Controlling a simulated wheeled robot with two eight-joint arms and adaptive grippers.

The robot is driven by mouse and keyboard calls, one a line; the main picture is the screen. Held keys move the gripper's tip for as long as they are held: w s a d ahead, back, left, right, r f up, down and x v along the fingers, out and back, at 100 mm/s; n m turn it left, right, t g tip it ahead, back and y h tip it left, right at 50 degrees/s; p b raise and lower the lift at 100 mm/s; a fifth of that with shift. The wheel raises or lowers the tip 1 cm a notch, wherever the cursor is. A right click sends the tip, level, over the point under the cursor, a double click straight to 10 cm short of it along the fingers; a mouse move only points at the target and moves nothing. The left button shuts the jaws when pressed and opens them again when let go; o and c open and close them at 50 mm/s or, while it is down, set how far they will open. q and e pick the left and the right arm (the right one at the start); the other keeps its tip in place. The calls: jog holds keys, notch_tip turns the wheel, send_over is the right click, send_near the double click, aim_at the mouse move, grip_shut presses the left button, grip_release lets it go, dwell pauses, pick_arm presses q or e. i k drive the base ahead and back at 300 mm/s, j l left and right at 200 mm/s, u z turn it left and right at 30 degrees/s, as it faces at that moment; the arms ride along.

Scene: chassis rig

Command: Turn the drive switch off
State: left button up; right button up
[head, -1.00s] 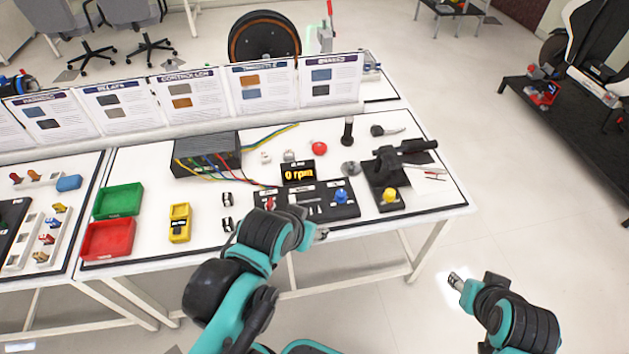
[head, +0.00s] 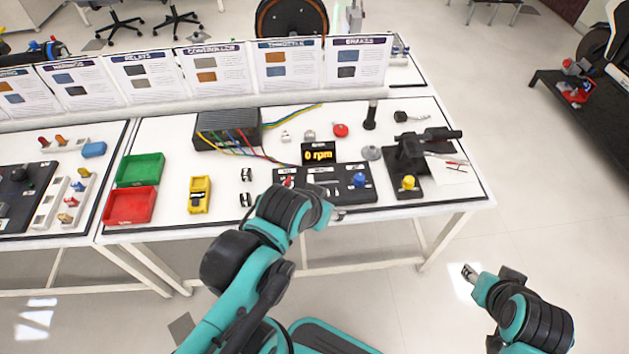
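A black control panel (head: 335,198) lies near the front edge of the white table. It carries a red switch (head: 287,182) at its left, pale parts in the middle and a blue knob (head: 360,180) at its right. Its labels are too small to read, so I cannot tell which part is the drive switch. My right gripper (head: 468,272) is beyond the table's front edge, apart from everything.
A throttle-like black stand with a yellow knob (head: 408,182) is right of the panel. A black wired box (head: 227,127), a red button (head: 341,130), green (head: 140,169) and red (head: 130,205) trays and a yellow meter (head: 200,195) stand around. Upright cards line the back.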

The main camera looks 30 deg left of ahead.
aim_at(288, 183)
jog(key=u, duration=1.25)
jog(key=l+z, duration=0.3)
jog(key=i+l+z, duration=0.1)
jog(key=l+z, duration=0.15)
jog(key=l, duration=0.25)
